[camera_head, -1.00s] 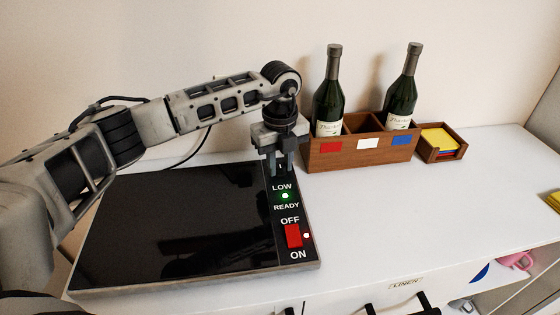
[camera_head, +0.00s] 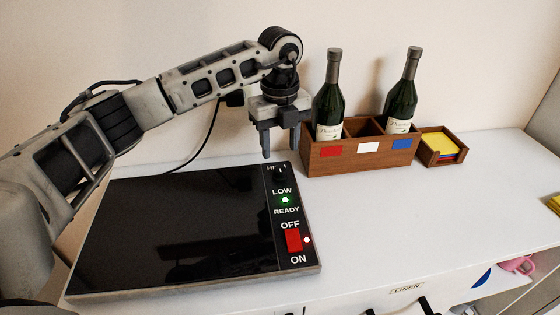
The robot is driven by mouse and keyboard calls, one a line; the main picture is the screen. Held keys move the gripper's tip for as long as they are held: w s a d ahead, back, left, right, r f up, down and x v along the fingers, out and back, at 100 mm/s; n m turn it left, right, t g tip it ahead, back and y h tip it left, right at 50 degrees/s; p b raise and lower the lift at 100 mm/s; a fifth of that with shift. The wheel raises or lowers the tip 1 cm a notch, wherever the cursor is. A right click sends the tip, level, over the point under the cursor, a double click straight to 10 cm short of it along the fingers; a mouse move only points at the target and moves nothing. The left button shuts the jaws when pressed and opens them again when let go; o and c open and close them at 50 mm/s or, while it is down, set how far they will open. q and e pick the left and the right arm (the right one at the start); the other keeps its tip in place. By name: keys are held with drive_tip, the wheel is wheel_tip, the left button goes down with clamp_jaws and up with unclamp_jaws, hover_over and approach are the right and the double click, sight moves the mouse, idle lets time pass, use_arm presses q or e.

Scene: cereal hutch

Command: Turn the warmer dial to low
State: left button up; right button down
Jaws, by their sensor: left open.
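The warmer (camera_head: 170,230) is a flat black plate with a control strip on its right side. Its small dark dial (camera_head: 281,172) sits at the far end of the strip, with a white mark on it. "HI" is partly readable beside it, and "LOW" (camera_head: 282,191) is printed just in front. The dial is dark, so its exact setting is hard to tell. A green light (camera_head: 285,200) glows by "READY". My left gripper (camera_head: 280,152) is open and empty, fingers pointing down, above and just behind the dial, apart from it. My right gripper is out of view.
A red OFF/ON switch (camera_head: 293,240) is nearer on the strip. A wooden box (camera_head: 340,158) with two bottles (camera_head: 328,100) stands close right of the gripper. A small wooden tray (camera_head: 430,158) with coloured cards is beyond it. The right counter is clear.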

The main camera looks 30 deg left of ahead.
sight(280, 169)
use_arm(q)
wheel_tip(280, 169, up, 10)
drive_tip(key=shift+f, duration=0.25)
idle(0.4)
